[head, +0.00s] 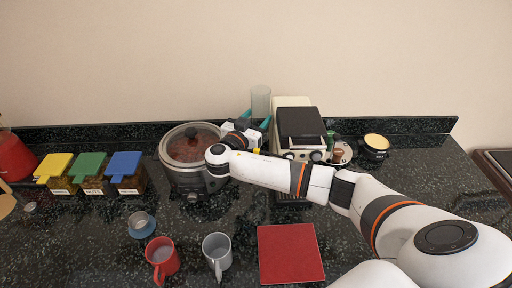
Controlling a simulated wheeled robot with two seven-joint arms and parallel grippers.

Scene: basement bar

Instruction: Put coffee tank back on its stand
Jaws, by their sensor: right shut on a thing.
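The coffee tank, a clear greenish cylinder (261,98), stands out upright behind my right gripper (256,118). The gripper's teal fingers lie on either side of the tank's lower part and are shut on it. The gripper body and wrist hide the tank's bottom, so I cannot tell whether it touches anything below. The white coffee machine with a black top (301,122) is just right of the tank. No separate stand can be made out; my right arm covers the machine's lower front. My left gripper is not in view.
A slow cooker with a glass lid (190,146) sits left of my right gripper. Yellow, green and blue lidded jars (90,172) stand further left. A red mug (162,259), a grey mug (217,252) and a red mat (290,253) are in front.

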